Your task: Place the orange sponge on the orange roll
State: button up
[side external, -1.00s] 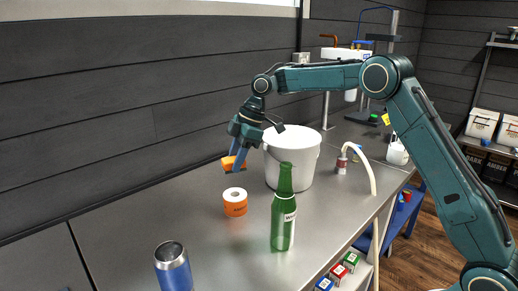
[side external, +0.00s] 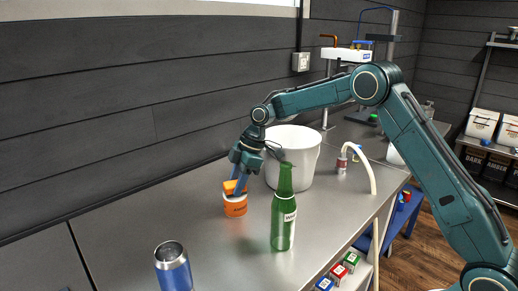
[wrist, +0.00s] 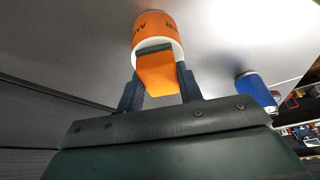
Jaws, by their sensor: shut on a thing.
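The orange sponge (wrist: 158,76) is between the fingers of my gripper (wrist: 160,88), which is shut on it. In the side external view the sponge (side external: 230,186) sits at the top of the orange roll (side external: 235,207), and my gripper (side external: 237,186) points down over it. The roll stands upright on the steel bench. In the wrist view the roll (wrist: 152,24) shows just beyond the sponge, with part of its white top visible. I cannot tell whether the sponge touches the roll's top.
A green bottle (side external: 283,222) stands to the right of the roll, close in front. A white bucket (side external: 297,160) stands behind. A blue can (side external: 173,268) is at the front left, and it also shows in the wrist view (wrist: 256,92). The bench left of the roll is clear.

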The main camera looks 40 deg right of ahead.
jog(key=shift+f, duration=0.2)
jog(key=o, duration=1)
jog(key=shift+c, duration=0.2)
jog(key=shift+r, duration=0.1)
jog(key=v, duration=1.2)
jog(key=shift+r, duration=0.1)
